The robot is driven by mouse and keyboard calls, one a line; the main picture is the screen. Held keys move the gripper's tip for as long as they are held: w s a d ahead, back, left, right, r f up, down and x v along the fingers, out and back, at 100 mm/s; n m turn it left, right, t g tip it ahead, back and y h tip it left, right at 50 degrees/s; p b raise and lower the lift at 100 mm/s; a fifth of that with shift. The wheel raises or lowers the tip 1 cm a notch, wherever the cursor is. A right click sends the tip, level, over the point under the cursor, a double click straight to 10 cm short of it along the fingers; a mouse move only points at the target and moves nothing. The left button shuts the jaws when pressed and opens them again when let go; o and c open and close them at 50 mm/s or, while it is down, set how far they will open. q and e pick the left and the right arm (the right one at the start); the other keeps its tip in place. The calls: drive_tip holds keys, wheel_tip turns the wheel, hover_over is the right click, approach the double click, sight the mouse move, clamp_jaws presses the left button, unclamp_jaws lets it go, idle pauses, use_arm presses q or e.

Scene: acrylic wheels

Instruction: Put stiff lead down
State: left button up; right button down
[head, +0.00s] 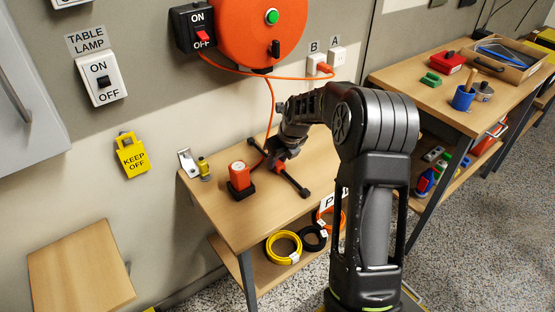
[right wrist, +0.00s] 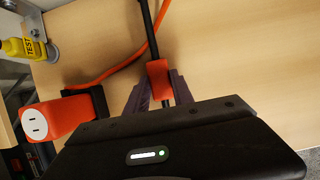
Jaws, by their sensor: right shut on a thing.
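The stiff lead, a straight black rod (head: 291,181) with dark blocks at its ends, lies at a slant low over or on the wooden table (head: 215,205); I cannot tell if it touches. My right gripper (head: 278,162) is at its middle. In the right wrist view, the gripper's fingers (right wrist: 158,88) are shut on the lead's orange middle piece (right wrist: 158,72), and the rod (right wrist: 149,28) runs away toward the top. An orange socket box (head: 239,175) with a black base stands left of the gripper; its white socket face (right wrist: 36,123) shows in the right wrist view. My left gripper is out of view.
An orange cable (head: 270,105) hangs from the reel (head: 262,30) down to the table. A yellow tester (head: 204,167) and a small metal stand (head: 187,162) are at the table's back left. Coiled cables (head: 283,247) lie on the shelf below. The table's front left is clear.

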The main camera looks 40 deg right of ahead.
drive_tip(key=shift+f, duration=0.2)
drive_tip(key=c, duration=1.1)
unclamp_jaws()
drive_tip(key=shift+r, duration=0.1)
drive_tip(key=shift+r, duration=0.35)
drive_tip(key=v, duration=1.1)
drive_tip(key=shift+s+r, duration=0.2)
drive_tip(key=shift+s, duration=0.05)
drive_tip(key=shift+r, duration=0.1)
